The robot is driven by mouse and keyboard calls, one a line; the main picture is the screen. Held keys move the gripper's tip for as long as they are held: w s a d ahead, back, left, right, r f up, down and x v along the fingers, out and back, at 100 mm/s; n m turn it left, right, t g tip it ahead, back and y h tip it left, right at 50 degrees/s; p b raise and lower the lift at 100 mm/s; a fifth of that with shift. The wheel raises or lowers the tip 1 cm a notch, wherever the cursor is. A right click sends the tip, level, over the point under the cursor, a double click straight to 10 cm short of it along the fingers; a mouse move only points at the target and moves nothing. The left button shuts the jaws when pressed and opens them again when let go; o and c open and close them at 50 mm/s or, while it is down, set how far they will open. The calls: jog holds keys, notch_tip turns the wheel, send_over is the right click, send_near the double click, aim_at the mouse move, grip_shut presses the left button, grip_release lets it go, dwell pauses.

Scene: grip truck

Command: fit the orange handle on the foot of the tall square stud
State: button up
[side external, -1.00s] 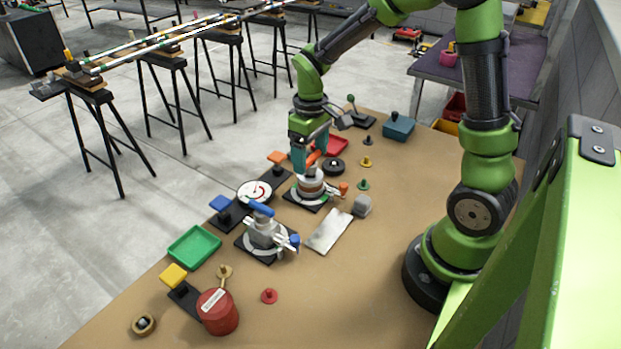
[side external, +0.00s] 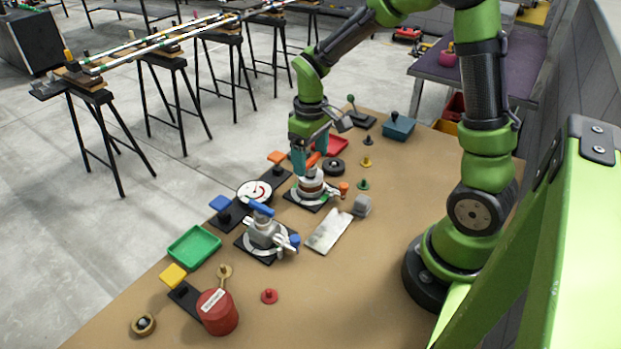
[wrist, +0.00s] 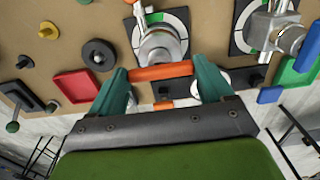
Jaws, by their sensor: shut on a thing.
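My gripper (side external: 311,161) has its teal fingers shut on the orange handle (wrist: 160,72), a short bar that spans between them in the wrist view. In the side view the handle (side external: 313,159) is just above a silver valve body (side external: 311,184) on a black plate with a white and green dial ring. In the wrist view the valve body (wrist: 160,46) lies directly beyond the handle. The tall square stud is not clearly visible; the handle and fingers cover that spot. I cannot tell whether the handle touches it.
A second valve (side external: 263,232) with a blue handle (side external: 261,208) stands nearer the camera. A round gauge (side external: 254,191), a red tray (side external: 337,145), a black knob disc (side external: 333,167), a grey block (side external: 362,205) and a metal plate (side external: 329,231) are around. The table's right front is clear.

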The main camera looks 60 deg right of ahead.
aim_at(310, 159)
jog(key=shift+f, duration=0.25)
dwell(0.3)
jog(key=o, duration=1)
jog(key=shift+r, duration=3.75)
jog(key=shift+w, duration=0.1)
jog(key=s+a+r+m+t+y, duration=0.2)
jog(key=s+a+r+m+t, duration=0.2)
jog(key=s+a+r+t, duration=0.3)
jog(key=s+a+r, duration=0.1)
jog(key=s, duration=0.3)
jog(key=shift+s+a+r, duration=0.25)
jog(key=shift+a, duration=0.15)
